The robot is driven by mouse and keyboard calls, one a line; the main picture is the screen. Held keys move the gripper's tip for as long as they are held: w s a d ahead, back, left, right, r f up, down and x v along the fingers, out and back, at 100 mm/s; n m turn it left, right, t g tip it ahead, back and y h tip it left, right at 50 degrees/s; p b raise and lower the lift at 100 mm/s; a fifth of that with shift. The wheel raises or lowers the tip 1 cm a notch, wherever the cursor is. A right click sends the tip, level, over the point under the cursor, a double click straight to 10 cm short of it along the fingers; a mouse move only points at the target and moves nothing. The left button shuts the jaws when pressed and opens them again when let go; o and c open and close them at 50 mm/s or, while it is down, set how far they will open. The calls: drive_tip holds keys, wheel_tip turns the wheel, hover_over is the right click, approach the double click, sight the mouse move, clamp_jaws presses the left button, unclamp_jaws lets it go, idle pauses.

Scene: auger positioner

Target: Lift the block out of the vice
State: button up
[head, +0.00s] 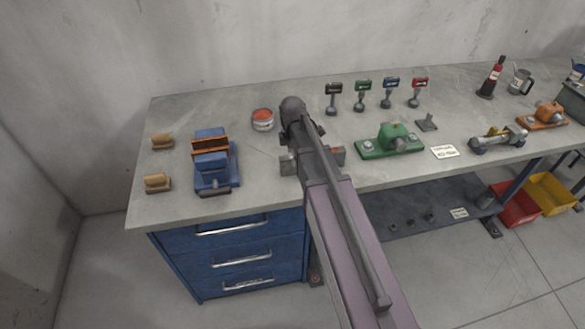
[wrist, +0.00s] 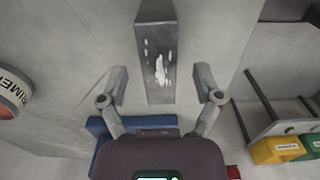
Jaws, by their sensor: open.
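The blue vice (head: 213,171) stands at the left part of the bench, with orange-brown jaw faces. I cannot clearly make out a block between them in the head view. My gripper (head: 313,160) is over the bench to the right of the vice and is partly hidden by my own arm. In the wrist view my gripper (wrist: 160,83) is open, its two fingers spread wide. A dark grey, shiny bar-like piece (wrist: 158,60) shows between and beyond the fingers, with visible gaps on both sides. I cannot tell whether it is the block.
Two small wooden-coloured pieces (head: 157,182) lie left of the vice. A tin (head: 262,120) stands behind my gripper; the wrist view shows it at the left edge (wrist: 12,92). A green fixture (head: 390,141) is to the right. Blue drawers (head: 240,260) are under the bench.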

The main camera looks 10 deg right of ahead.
drive_tip(key=shift+f+b, duration=1.2)
drive_tip(key=shift+f, duration=0.25)
drive_tip(key=shift+c, duration=0.2)
clamp_jaws()
